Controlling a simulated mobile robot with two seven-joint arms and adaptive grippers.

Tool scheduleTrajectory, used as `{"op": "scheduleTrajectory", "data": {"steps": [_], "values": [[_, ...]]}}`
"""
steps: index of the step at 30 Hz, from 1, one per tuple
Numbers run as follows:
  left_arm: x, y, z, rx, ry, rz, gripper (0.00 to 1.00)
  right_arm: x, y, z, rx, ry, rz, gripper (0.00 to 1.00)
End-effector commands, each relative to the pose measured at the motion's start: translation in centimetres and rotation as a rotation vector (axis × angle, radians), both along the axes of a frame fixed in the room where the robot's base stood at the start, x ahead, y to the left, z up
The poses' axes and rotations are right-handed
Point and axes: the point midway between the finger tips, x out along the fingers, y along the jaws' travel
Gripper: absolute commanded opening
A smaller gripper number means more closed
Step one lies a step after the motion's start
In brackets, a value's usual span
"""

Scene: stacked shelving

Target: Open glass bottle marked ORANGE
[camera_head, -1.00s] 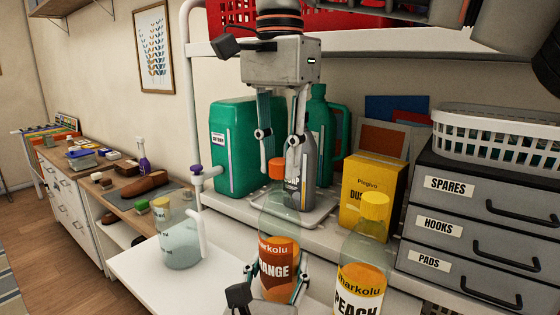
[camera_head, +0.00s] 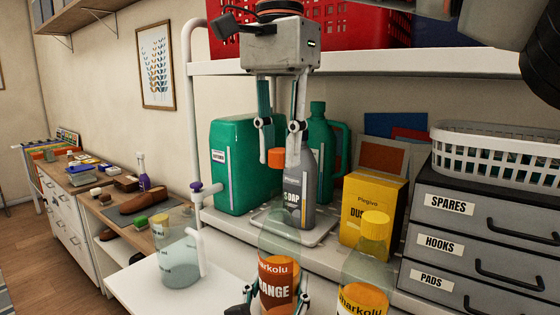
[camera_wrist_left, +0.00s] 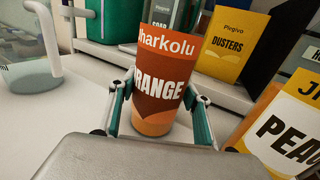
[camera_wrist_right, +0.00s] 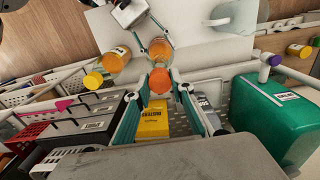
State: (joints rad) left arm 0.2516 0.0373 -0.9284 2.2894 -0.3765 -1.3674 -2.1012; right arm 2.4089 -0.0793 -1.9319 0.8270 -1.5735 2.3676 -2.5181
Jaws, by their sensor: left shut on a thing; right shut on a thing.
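The glass bottle marked ORANGE (camera_head: 277,282) stands upright at the front of the head view, clear glass above an orange and brown label. My left gripper (camera_wrist_left: 158,112) is shut around its lower body, one finger on each side. My right gripper (camera_head: 278,150) comes down from above and is shut on the orange cap (camera_head: 277,158). The cap appears raised above the bottle, with a gap to its clear shoulder. In the right wrist view the cap (camera_wrist_right: 159,82) sits between the fingertips, the bottle beyond it. The bottle's mouth is hard to make out.
A PEACH bottle with a yellow cap (camera_head: 375,224) stands close on the right. Behind are a grey soap bottle (camera_head: 300,190), a green canister (camera_head: 232,165), a yellow dusters box (camera_head: 368,205) and grey drawers (camera_head: 480,235). A clear jug (camera_head: 180,262) stands left.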

Motion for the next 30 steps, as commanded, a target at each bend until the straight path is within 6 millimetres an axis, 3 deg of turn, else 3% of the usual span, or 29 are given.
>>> {"op": "scheduleTrajectory", "data": {"steps": [7, 8, 9, 10, 22, 30], "values": [[0.0, 0.0, -0.1, 0.001, 0.002, 0.000, 0.00, 0.0, 0.0, 0.2, 0.000, 0.000, 0.001, 0.00], [0.0, 0.0, -0.1, 0.001, 0.002, 0.000, 0.53, 0.0, 0.0, 0.2, 0.001, -0.001, 0.001, 0.00], [0.0, 0.0, -0.1, 0.001, 0.002, 0.000, 0.64, 0.0, 0.0, 0.2, 0.001, -0.001, 0.001, 0.00], [0.0, 0.0, -0.1, 0.001, 0.002, 0.000, 0.68, 0.0, 0.0, 0.2, 0.001, -0.001, 0.001, 0.00], [-0.4, 0.1, -0.1, 0.000, 0.001, -0.001, 0.68, 0.0, 0.0, 0.2, 0.001, -0.001, 0.001, 0.00], [-4.4, 0.9, -0.1, 0.001, 0.003, -0.001, 0.68, 0.0, 0.0, 0.2, 0.001, -0.001, 0.001, 0.00]]}}
